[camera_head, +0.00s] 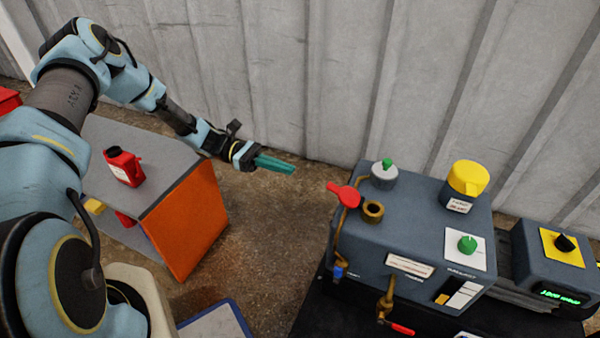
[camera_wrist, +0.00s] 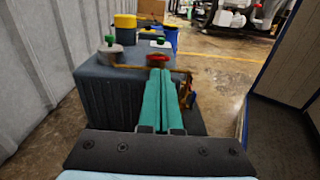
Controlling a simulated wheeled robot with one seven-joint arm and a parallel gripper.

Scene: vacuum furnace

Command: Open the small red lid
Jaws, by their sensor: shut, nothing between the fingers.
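The small red lid (camera_head: 344,194) is at the left edge of the dark grey furnace box (camera_head: 430,210), beside a brass port ring (camera_head: 372,211). I cannot tell whether the lid is tilted or flat. In the wrist view the lid (camera_wrist: 158,58) shows just beyond my fingertips, partly hidden by them. My gripper (camera_head: 292,168) has teal fingers held together and empty. It is in the air left of the lid and apart from it; its fingers also show in the wrist view (camera_wrist: 159,75).
A grey knob with a green top (camera_head: 384,175) and a yellow cap (camera_head: 467,178) stand on the box. A brass pipe with a red-handled valve (camera_head: 386,300) hangs at its front. An orange-sided bench (camera_head: 187,222) with a red canister (camera_head: 124,167) is left. The wall is close behind.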

